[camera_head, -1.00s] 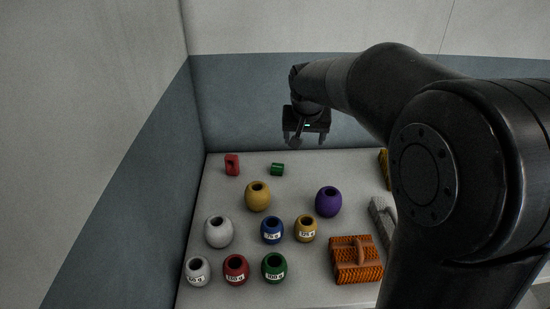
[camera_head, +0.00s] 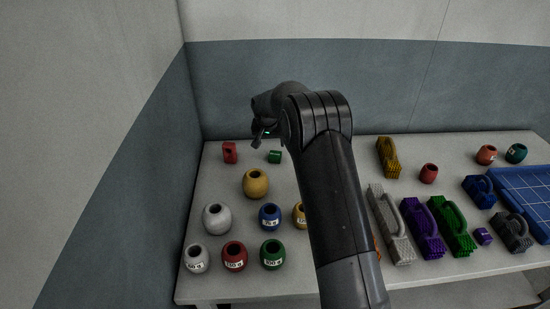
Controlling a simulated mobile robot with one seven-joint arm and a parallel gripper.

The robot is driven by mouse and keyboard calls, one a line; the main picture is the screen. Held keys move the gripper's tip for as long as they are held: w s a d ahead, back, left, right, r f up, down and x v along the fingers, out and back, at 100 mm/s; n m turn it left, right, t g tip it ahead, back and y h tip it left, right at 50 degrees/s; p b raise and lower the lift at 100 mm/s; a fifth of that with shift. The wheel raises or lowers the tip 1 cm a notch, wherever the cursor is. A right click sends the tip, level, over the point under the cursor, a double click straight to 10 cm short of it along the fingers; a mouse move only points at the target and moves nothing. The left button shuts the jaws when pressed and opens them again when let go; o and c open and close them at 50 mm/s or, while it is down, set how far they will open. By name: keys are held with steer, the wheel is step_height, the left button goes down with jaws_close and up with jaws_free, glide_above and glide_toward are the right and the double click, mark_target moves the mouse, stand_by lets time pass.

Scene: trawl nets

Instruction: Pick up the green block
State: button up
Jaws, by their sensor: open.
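The green block (camera_head: 274,157) is a small dark green piece, seemingly with a round end, lying near the back edge of the table, left of my arm. My gripper (camera_head: 258,143) is above and just left of it in the picture, pointing down, and partly hidden by my own wrist. It is open and seems apart from the block. A red block (camera_head: 230,152) with a hole stands to the left of the green one.
Round pots stand in front, among them a yellow pot (camera_head: 256,183), a white pot (camera_head: 217,219) and a green pot (camera_head: 272,254). Several brushes, such as a purple brush (camera_head: 423,228), lie at the right, beside a blue grid (camera_head: 527,196). Walls bound the left and back.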

mark_target(275, 154)
steer(key=x, duration=0.4)
steer(key=shift+w+d+f, duration=0.1)
steer(key=shift+f, duration=0.2)
steer(key=shift+d+x, duration=0.2)
steer(key=shift+x, duration=1.15)
steer(key=shift+d+x, duration=0.15)
steer(key=shift+x, duration=1.25)
steer(key=shift+r, duration=0.1)
steer(key=c, duration=1.1)
